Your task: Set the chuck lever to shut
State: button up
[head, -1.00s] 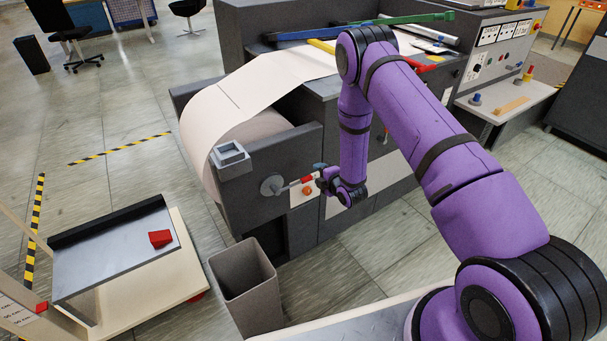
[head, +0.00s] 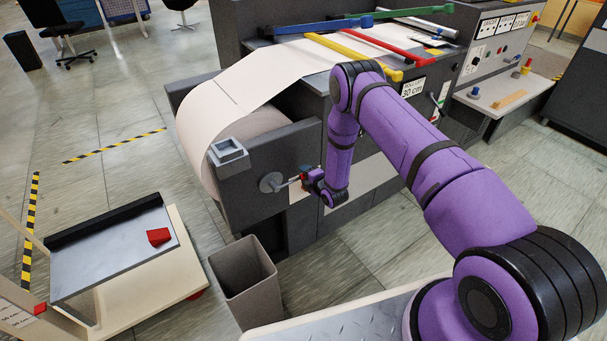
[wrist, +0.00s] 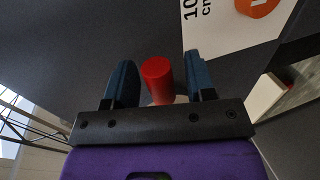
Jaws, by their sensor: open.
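The chuck lever has a round grey hub (head: 271,182) on the dark end plate of the roll stand, with a short shaft pointing right and slightly up. Its red handle (wrist: 157,80) stands between my two blue fingers in the wrist view, with a visible gap on each side. My gripper (head: 304,176) is open around the handle; it also shows in the wrist view (wrist: 160,84). In the head view the gripper largely covers the red handle.
The paper roll (head: 205,135) hangs left of the lever, and a grey square holder (head: 228,152) tops the end plate. A grey bin (head: 243,280) stands below. A cart with a grey tray (head: 110,255) and red block (head: 158,236) is at left.

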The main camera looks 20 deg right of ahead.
jog(key=shift+x, duration=0.85)
grip_shut()
jog(key=shift+r, duration=0.1)
